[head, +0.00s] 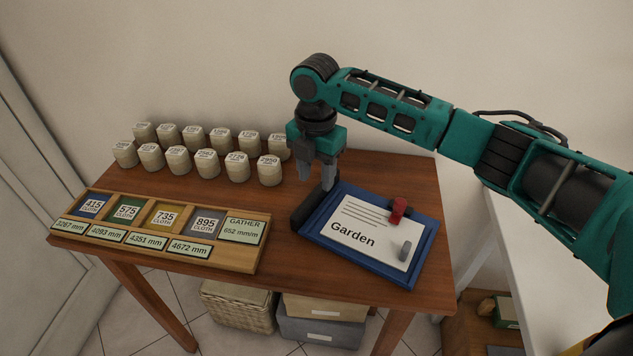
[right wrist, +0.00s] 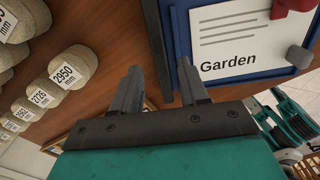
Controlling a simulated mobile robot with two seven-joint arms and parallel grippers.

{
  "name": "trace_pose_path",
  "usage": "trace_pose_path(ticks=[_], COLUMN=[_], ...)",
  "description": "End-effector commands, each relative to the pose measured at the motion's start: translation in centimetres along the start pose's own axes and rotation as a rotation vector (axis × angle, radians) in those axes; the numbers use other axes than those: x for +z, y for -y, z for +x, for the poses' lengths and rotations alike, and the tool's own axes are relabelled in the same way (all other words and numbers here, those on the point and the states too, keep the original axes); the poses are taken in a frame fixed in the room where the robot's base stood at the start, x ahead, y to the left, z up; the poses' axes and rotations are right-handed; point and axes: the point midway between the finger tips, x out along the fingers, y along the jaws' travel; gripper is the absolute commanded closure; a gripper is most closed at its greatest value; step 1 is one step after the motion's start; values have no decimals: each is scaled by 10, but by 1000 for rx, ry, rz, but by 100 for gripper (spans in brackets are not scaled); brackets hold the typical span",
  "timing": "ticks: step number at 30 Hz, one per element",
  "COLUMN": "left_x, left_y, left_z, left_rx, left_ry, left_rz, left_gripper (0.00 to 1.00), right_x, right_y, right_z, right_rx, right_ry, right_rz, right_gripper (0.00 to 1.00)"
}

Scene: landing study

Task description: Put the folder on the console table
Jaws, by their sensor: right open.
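A blue folder (head: 423,252) with a white sheet marked "Garden" lies flat on the right part of the brown wooden table (head: 290,208). A red piece and a grey piece sit on its sheet, and a dark bar runs along its left edge. My right gripper (head: 317,176) is open and empty, pointing down just above and beside the folder's left edge. In the right wrist view the two spread fingers (right wrist: 160,88) show with the folder (right wrist: 181,28) beyond the right one. Whether they touch it I cannot tell. My left gripper is not in view.
Several labelled pale blocks (head: 206,163) stand in rows at the back left. A wooden tray (head: 240,258) with cloth swatches lies at the front left. A basket (head: 238,305) and boxes (head: 318,330) stand below. A white surface (head: 530,270) is at the right.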

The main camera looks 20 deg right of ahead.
Motion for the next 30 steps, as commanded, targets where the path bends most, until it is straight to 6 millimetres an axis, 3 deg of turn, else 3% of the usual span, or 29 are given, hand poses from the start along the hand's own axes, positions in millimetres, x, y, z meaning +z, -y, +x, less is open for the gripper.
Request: trace_pose_path(ticks=[1,6,12,30], left_x=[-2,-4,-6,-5], left_y=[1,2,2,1], left_z=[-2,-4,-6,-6], left_rx=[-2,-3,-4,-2], left_ry=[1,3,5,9], left_rz=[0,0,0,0], left_gripper=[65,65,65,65], right_x=[0,0,0,0], right_y=[-1,-1,0,0], right_z=[-15,-50,-77,-83], right_rx=[5,3,1,0], right_ry=[2,1,1,0], right_rz=[-1,-1,1,0], right_gripper=[56,56,56,56])
